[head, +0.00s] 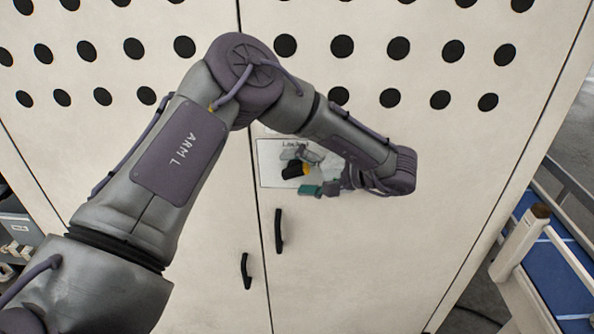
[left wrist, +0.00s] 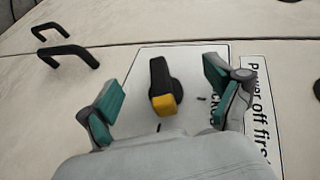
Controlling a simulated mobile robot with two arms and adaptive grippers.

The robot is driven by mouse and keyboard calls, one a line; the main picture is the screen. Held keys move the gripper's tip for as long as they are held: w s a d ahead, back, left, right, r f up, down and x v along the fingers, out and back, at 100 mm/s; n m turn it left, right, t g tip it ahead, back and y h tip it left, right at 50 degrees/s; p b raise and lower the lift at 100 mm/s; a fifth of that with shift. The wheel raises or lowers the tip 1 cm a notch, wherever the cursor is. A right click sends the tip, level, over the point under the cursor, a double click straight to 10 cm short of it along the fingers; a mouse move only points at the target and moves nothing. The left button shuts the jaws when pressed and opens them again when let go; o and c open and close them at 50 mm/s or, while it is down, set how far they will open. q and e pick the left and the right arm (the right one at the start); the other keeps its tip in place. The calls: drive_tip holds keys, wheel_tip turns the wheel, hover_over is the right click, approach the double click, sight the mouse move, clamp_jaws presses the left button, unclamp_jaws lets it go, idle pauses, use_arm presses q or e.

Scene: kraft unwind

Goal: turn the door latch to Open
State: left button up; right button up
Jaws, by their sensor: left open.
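The door latch (left wrist: 160,88) is a black rotary handle with a yellow tip, mounted on a white label plate (left wrist: 203,62) on the cabinet door. In the left wrist view it sits between my open left gripper's (left wrist: 165,98) two teal-padded fingers, with a gap on each side. In the head view the latch (head: 292,170) is partly covered by my left gripper (head: 315,172). The plate (head: 268,172) shows the word "Locked" at its top, partly hidden. Any other latch wording is hidden or unreadable. My right gripper is not in view.
The cream cabinet has two doors with rows of round black holes. Two black door handles, one longer (head: 279,231) and one shorter (head: 246,271), stick out below the latch. A "Power off first" sign (left wrist: 262,110) is beside the plate. A blue conveyor (head: 545,262) with a post (head: 520,242) stands at right.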

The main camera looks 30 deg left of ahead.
use_arm(q)
drive_tip(key=shift+s+d, duration=0.45)
drive_tip(key=shift+s, duration=0.3)
drive_tip(key=shift+s+d, duration=0.5)
drive_tip(key=shift+s, duration=0.3)
drive_tip(key=shift+s+d, duration=0.45)
drive_tip(key=shift+s, duration=0.3)
